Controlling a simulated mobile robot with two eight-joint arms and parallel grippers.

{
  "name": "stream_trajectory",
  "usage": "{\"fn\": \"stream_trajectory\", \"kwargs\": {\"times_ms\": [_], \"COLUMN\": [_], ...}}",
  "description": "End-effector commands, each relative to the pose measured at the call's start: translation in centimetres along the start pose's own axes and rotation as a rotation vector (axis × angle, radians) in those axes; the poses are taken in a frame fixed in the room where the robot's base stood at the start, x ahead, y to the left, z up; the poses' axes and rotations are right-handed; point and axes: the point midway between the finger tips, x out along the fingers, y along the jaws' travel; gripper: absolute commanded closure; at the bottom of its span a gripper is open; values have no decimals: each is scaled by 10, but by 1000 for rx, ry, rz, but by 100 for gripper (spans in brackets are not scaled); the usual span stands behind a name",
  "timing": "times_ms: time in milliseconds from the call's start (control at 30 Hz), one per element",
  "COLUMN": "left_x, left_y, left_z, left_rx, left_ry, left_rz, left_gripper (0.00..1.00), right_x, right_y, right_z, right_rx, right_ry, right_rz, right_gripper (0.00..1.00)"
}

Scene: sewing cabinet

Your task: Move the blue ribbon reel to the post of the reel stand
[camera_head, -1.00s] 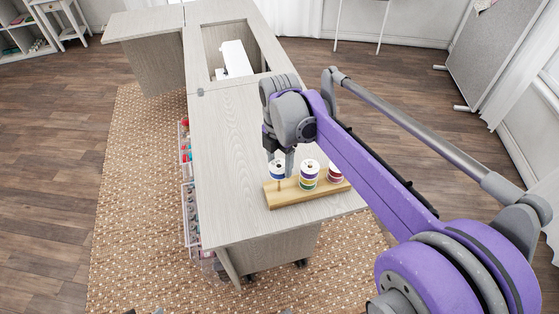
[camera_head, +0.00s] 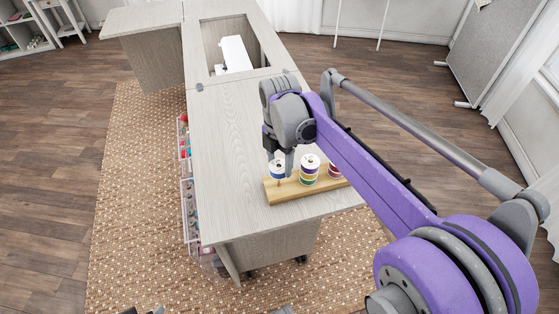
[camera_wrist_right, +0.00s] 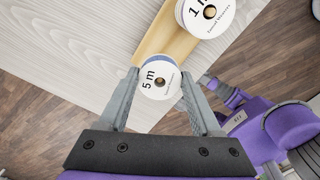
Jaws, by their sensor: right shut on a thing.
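The blue ribbon reel (camera_head: 277,171), with a white top, is over the left end of the wooden reel stand (camera_head: 287,199). A short stretch of the stand's post (camera_head: 279,183) shows below it. My right gripper (camera_head: 281,161) is shut on the reel. Whether the post is inside the hole is unclear. My left gripper is not in view.
A white-topped reel with coloured bands (camera_head: 309,172) stands mid-stand, and a red reel (camera_head: 335,171) is partly hidden by my right arm. The stand rests on the pale cabinet top (camera_head: 235,150), clear to its left. A sewing machine (camera_head: 236,54) sits farther back.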

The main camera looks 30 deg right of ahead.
Motion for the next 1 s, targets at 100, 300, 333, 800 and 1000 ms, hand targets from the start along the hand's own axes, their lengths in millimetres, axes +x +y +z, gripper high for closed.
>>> {"fn": "stream_trajectory", "kwargs": {"times_ms": [100, 300, 333, 800, 1000], "left_x": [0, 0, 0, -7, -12], "left_y": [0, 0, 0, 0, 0], "left_z": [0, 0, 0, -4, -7], "left_rx": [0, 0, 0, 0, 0], "left_ry": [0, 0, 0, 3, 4], "left_rz": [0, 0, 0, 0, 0], "left_gripper": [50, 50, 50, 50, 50], "right_x": [0, 0, 0, -40, -80], "right_y": [0, 0, 0, 0, 0], "right_z": [0, 0, 0, 0, 0], "right_rx": [0, 0, 0, 0, 0], "right_ry": [0, 0, 0, 0, 0], "right_rz": [0, 0, 0, 0, 0], "right_gripper": [31, 0, 0, 0, 0]}}
